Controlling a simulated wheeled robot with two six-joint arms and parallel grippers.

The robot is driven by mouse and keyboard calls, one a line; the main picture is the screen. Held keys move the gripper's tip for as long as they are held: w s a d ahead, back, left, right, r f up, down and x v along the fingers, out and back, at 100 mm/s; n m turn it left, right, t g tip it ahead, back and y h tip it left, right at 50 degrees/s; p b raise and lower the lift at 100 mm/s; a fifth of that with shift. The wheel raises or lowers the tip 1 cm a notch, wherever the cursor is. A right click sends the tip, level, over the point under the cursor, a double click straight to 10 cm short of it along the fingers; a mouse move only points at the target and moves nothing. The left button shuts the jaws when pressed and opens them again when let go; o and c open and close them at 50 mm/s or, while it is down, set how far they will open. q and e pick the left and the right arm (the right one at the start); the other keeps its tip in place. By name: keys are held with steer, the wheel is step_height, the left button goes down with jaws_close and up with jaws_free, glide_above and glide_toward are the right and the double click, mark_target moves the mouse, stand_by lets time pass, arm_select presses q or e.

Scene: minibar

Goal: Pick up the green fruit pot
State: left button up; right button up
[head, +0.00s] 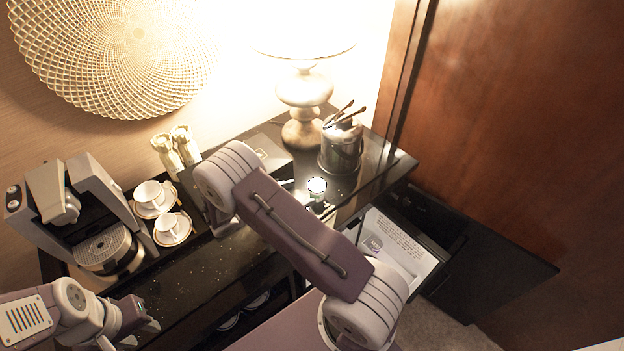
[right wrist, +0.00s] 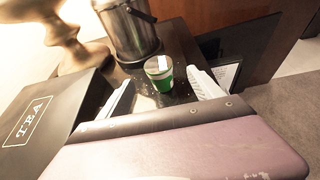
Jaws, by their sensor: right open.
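The green fruit pot (right wrist: 164,84) stands on the dark table in the right wrist view. It is green with a pale lid, and the lid (head: 316,185) shows in the head view beside my right arm. My right gripper (right wrist: 162,92) is open and empty, with one pale finger to each side of the pot as seen from the wrist; I see no contact. In the head view my right arm hides most of this gripper. My left gripper (head: 146,321) is low at the left, over the cabinet's front; its jaw opening is unclear.
A metal ice bucket (head: 341,148) with tongs stands behind the pot, beside the lamp (head: 303,95). The black tea box (right wrist: 50,120) is left of the pot. Cups (head: 152,196) and a coffee machine (head: 75,215) are further left.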

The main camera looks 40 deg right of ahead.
mark_target(314, 187)
steer(key=p+x, duration=0.1)
steer(key=x, duration=0.2)
steer(key=shift+w+d+f, duration=0.1)
steer(key=shift+d+f, duration=0.1)
steer(key=shift+d, duration=0.05)
steer(key=shift+w+d+f, duration=0.1)
steer(key=shift+d+f, duration=0.1)
steer(key=shift+d, duration=0.3)
steer(key=p+x, duration=0.2)
steer(key=x, duration=0.1)
steer(key=shift+d, duration=0.3)
steer(key=shift+w+d+f, duration=0.15)
steer(key=shift+d+f, duration=0.25)
steer(key=shift+a+r, duration=0.1)
steer(key=shift+a, duration=0.05)
steer(key=c, duration=1.4)
steer(key=shift+c, duration=0.5)
